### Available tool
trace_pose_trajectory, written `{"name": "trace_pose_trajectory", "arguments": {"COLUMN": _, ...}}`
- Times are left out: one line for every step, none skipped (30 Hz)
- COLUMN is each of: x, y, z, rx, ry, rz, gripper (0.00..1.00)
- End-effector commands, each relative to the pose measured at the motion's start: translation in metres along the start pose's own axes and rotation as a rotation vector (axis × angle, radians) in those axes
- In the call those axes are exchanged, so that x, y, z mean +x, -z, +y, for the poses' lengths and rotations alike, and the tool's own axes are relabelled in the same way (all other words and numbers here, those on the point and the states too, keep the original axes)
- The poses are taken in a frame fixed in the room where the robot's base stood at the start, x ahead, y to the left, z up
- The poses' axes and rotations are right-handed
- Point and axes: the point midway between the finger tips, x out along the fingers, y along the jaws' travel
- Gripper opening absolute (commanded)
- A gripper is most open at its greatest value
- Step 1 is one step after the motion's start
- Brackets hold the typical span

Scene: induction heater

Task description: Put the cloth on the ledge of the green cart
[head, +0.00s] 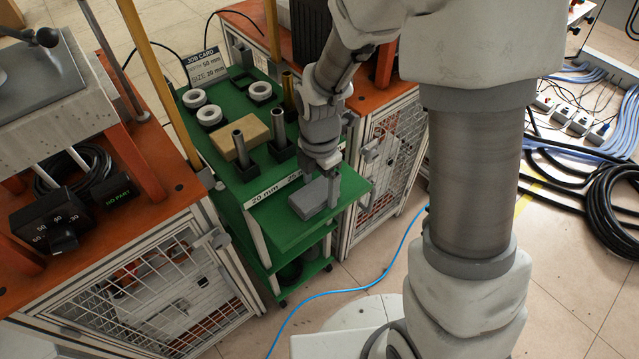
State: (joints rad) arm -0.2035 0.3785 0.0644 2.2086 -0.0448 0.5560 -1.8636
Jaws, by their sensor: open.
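The green cart (228,125) stands in the middle, between two orange-topped benches. Its front ledge (270,227) sticks out below a strip marked 20 mm and 25 mm. A grey folded piece that looks like the cloth (309,200) lies on this ledge, towards its right part. My gripper (320,180) points down at the ledge, just behind and over the cloth. It is open, with one finger beside the cloth's right end. Whether a finger touches the cloth cannot be told.
On the cart's top are white rings (209,115), a tan block (240,138), upright metal posts (278,128) and a job card (205,67). A bench with a dial box (55,225) is on the left. A blue hose (340,290) crosses the floor. The ledge's left part is bare.

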Motion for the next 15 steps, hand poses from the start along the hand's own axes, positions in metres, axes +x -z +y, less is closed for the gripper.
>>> {"name": "trace_pose_trajectory", "arguments": {"x": -0.007, "y": 0.0, "z": 0.001, "rx": 0.0, "ry": -0.003, "rz": -0.001, "gripper": 0.89}}
{"name": "trace_pose_trajectory", "arguments": {"x": -0.011, "y": 0.0, "z": 0.001, "rx": 0.0, "ry": -0.003, "rz": -0.001, "gripper": 0.89}}
{"name": "trace_pose_trajectory", "arguments": {"x": -0.018, "y": -0.001, "z": 0.001, "rx": 0.001, "ry": -0.004, "rz": -0.001, "gripper": 0.89}}
{"name": "trace_pose_trajectory", "arguments": {"x": -0.024, "y": -0.001, "z": 0.001, "rx": 0.001, "ry": -0.005, "rz": -0.002, "gripper": 0.89}}
{"name": "trace_pose_trajectory", "arguments": {"x": -0.03, "y": -0.001, "z": 0.001, "rx": 0.001, "ry": -0.005, "rz": -0.002, "gripper": 0.89}}
{"name": "trace_pose_trajectory", "arguments": {"x": -0.039, "y": -0.001, "z": 0.001, "rx": 0.001, "ry": -0.006, "rz": -0.002, "gripper": 0.89}}
{"name": "trace_pose_trajectory", "arguments": {"x": -0.046, "y": -0.001, "z": 0.001, "rx": 0.001, "ry": -0.006, "rz": -0.002, "gripper": 0.89}}
{"name": "trace_pose_trajectory", "arguments": {"x": -0.053, "y": -0.001, "z": 0.001, "rx": 0.001, "ry": -0.005, "rz": -0.002, "gripper": 0.89}}
{"name": "trace_pose_trajectory", "arguments": {"x": -0.062, "y": -0.001, "z": 0.001, "rx": 0.001, "ry": -0.006, "rz": -0.002, "gripper": 0.89}}
{"name": "trace_pose_trajectory", "arguments": {"x": -0.069, "y": -0.001, "z": 0.001, "rx": 0.001, "ry": -0.005, "rz": -0.002, "gripper": 0.89}}
{"name": "trace_pose_trajectory", "arguments": {"x": -0.075, "y": -0.001, "z": 0.001, "rx": 0.001, "ry": -0.006, "rz": -0.002, "gripper": 0.89}}
{"name": "trace_pose_trajectory", "arguments": {"x": -0.083, "y": -0.001, "z": 0.001, "rx": 0.001, "ry": -0.005, "rz": -0.002, "gripper": 0.89}}
{"name": "trace_pose_trajectory", "arguments": {"x": -0.089, "y": -0.001, "z": 0.001, "rx": 0.001, "ry": -0.005, "rz": -0.002, "gripper": 0.89}}
{"name": "trace_pose_trajectory", "arguments": {"x": -0.094, "y": -0.001, "z": 0.001, "rx": 0.001, "ry": -0.004, "rz": -0.002, "gripper": 0.89}}
{"name": "trace_pose_trajectory", "arguments": {"x": -0.1, "y": -0.001, "z": 0.001, "rx": 0.001, "ry": -0.004, "rz": -0.002, "gripper": 0.89}}
